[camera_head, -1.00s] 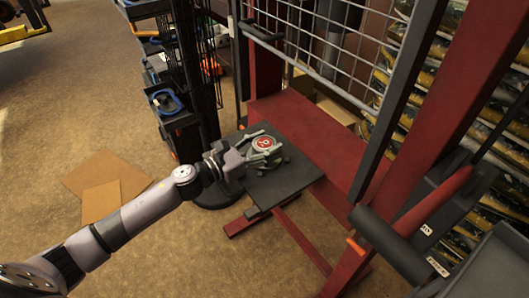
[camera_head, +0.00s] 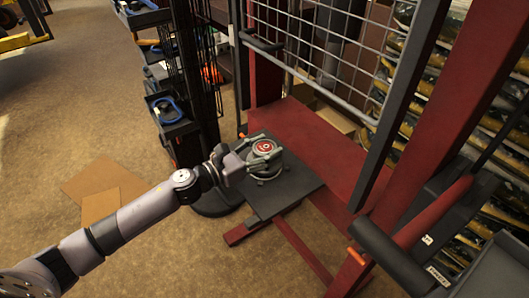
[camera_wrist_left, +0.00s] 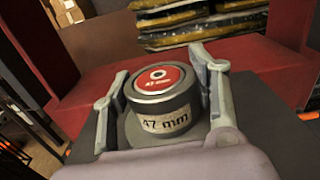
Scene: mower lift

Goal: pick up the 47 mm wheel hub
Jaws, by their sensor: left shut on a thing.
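The wheel hub (camera_head: 264,149) is a grey cylinder with a red disc on top. In the left wrist view the hub (camera_wrist_left: 162,100) carries a label reading "47 mm" and stands upright. My left gripper (camera_head: 263,158) reaches it from the left, its two fingers on either side of the hub. In the left wrist view my left gripper (camera_wrist_left: 163,95) is shut on the hub. The hub is over the dark grey platform (camera_head: 262,203) of the red lift; whether its base touches the platform is hard to tell. My right gripper is not in view.
The red lift frame (camera_head: 330,157) with a wire mesh panel (camera_head: 318,50) stands just behind and right. A black rack (camera_head: 196,80) with small trays is behind left. Cardboard sheets (camera_head: 104,188) lie on the open brown floor at left.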

